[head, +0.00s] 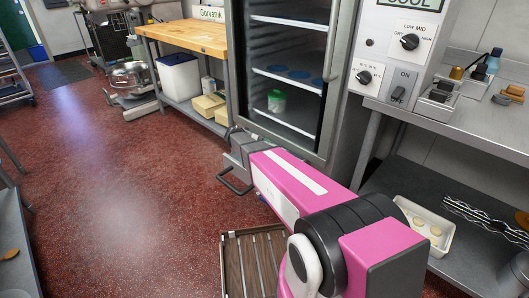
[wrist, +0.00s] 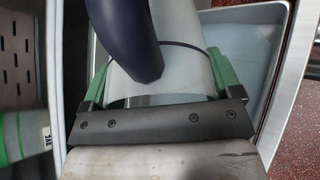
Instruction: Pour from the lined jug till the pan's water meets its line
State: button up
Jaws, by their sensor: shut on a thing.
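In the wrist view the lined jug (wrist: 180,80) is pale and translucent, with a thin dark line around it and a dark blue handle (wrist: 125,45). My gripper (wrist: 164,84) is shut on the jug, with a green finger on each side. Behind the jug is a pale blue-grey pan (wrist: 258,55) with a light rim, partly covered by the jug. I cannot make out the pan's line, its water level or any stream. In the head view my pink arm reaches toward the cabinet; the jug and pan cannot be made out there.
A glass-fronted cabinet (head: 335,75) with shelves stands ahead. A steel counter (head: 475,105) with controls is at right, above a tray of dough pieces (head: 428,228). A wooden-topped table (head: 187,36) stands behind. A slatted rack (head: 252,262) is low in front. Red floor (head: 110,180) is clear at left.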

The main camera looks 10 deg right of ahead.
jog(key=shift+r, duration=0.1)
jog(key=y, duration=0.1)
jog(key=t+y, duration=0.1)
jog(key=y, duration=0.1)
jog(key=shift+s+a+r, duration=0.1)
jog(key=shift+r, duration=0.3)
jog(key=shift+w+a+m+t+y, duration=0.15)
jog(key=shift+t+y, duration=0.1)
jog(key=shift+y, duration=0.15)
jog(key=shift+w+m+t+y, duration=0.15)
jog(key=shift+t+y, duration=0.1)
jog(key=shift+y, duration=0.15)
jog(key=shift+s, duration=0.1)
jog(key=y, duration=0.1)
jog(key=r+t+y, duration=0.1)
jog(key=shift+a+y, duration=0.1)
jog(key=shift+y, duration=0.2)
jog(key=shift+w+a+r+t+y, duration=0.15)
jog(key=shift+t+y, duration=0.1)
jog(key=shift+y, duration=0.3)
jog(key=shift+w+a+r+t+y, duration=0.15)
jog(key=shift+t+y, duration=0.1)
jog(key=shift+y, duration=0.3)
jog(key=shift+s+f, duration=0.1)
